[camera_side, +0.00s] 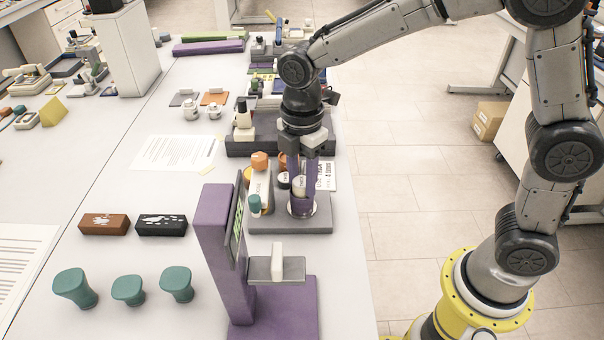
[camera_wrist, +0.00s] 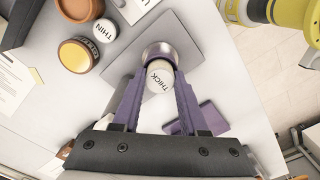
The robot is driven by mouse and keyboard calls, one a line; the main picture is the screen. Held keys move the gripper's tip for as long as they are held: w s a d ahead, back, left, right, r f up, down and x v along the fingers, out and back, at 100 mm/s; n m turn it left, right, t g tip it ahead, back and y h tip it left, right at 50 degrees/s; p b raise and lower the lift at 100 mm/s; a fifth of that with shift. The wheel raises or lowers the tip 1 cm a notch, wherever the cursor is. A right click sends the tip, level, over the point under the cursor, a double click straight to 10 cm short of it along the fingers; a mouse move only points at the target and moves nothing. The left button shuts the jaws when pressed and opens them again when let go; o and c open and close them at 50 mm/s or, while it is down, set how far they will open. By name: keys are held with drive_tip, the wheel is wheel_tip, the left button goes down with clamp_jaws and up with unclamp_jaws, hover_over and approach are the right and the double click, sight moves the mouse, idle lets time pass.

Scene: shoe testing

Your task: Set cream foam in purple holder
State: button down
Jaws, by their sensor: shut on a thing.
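A small cream-white block (camera_side: 276,256), which may be the cream foam, stands on the grey shelf of a purple stand (camera_side: 215,240) with a green display. My gripper (camera_side: 302,185) is well behind that block. Its purple fingers are shut on a white-topped container marked THICK (camera_wrist: 160,77), at a round metal cup (camera_wrist: 157,53) on a grey base (camera_side: 262,222). The fingers hide much of the container; I cannot tell whether it touches the cup's bottom. A purple flat piece (camera_wrist: 196,118) shows beside the right finger in the wrist view. Which thing is the purple holder is unclear.
A THIN-marked container (camera_wrist: 104,30) and orange-lidded jars (camera_wrist: 78,53) crowd beside my gripper. Teal forms (camera_side: 75,287), a brown block (camera_side: 104,224) and a black block (camera_side: 162,225) lie at the front left. The table's right edge is close.

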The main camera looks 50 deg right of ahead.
sight(302, 181)
drive_tip(key=shift+c, duration=1.8)
unclamp_jaws()
wheel_tip(302, 181, up, 14)
drive_tip(key=shift+d+f, duration=0.1)
drive_tip(key=s+d+r+m+t, duration=0.3)
drive_tip(key=s+d+r+m, duration=0.2)
drive_tip(key=s+d, duration=0.55)
drive_tip(key=s+d+f+m+t, duration=0.2)
drive_tip(key=s+f+m, duration=0.7)
drive_tip(key=m, duration=0.4)
drive_tip(key=shift+d+f+t, duration=0.3)
drive_tip(key=shift+f, duration=0.2)
